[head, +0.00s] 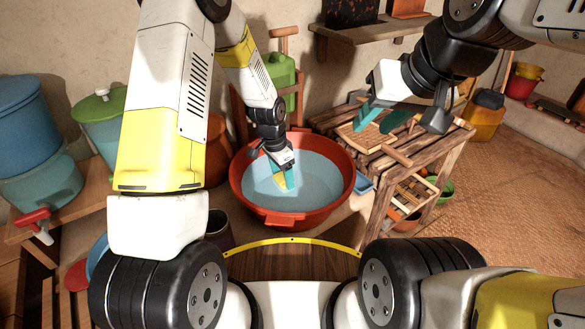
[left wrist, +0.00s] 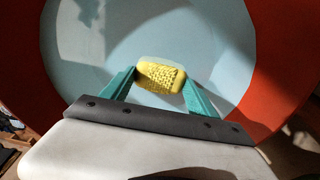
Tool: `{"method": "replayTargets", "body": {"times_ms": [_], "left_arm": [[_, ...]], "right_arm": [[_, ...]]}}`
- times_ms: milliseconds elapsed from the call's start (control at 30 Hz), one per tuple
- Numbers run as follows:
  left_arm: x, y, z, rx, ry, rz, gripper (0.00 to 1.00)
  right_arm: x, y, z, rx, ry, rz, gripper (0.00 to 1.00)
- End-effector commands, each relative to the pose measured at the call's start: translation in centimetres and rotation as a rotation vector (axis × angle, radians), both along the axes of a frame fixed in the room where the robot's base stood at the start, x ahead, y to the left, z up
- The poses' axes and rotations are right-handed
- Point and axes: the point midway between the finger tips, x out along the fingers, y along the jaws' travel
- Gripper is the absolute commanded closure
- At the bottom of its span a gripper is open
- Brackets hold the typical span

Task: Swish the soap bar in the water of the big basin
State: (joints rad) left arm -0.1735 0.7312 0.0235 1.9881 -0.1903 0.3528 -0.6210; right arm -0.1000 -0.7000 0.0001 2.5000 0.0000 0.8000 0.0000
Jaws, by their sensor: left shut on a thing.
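The big red basin (head: 343,198) stands in the middle of the head view, holding pale blue water (head: 315,185). My left gripper (head: 282,178) is inside the rim and shut on the yellow soap bar (head: 281,184). In the left wrist view the bumpy soap bar (left wrist: 160,76) sits between the teal fingertips, with water behind it. I cannot tell whether the soap touches the water. My right gripper (head: 385,117) is over the wooden rack, right of the basin, its teal fingers apart and seemingly empty.
The slatted wooden rack (head: 440,140) stands close to the basin's right side, with a wooden board (head: 367,138) on top. A green jug (head: 281,72) is behind the basin. A blue barrel (head: 30,108) and a lidded pot (head: 100,108) stand at left.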

Motion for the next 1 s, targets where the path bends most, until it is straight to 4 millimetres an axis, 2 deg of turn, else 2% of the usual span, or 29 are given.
{"method": "replayTargets", "body": {"times_ms": [333,733,1000], "left_arm": [[0.0,-0.2,0.0,0.000,0.000,-0.001,0.75],[0.0,-5.2,0.0,0.000,0.000,-0.003,0.75],[0.0,-6.1,0.0,0.001,-0.001,0.000,0.75]], "right_arm": [[0.0,0.0,0.0,0.000,0.000,0.000,0.64],[0.0,0.0,0.0,0.000,0.000,0.000,0.64],[0.0,0.0,0.0,0.000,0.000,0.000,0.64]]}}
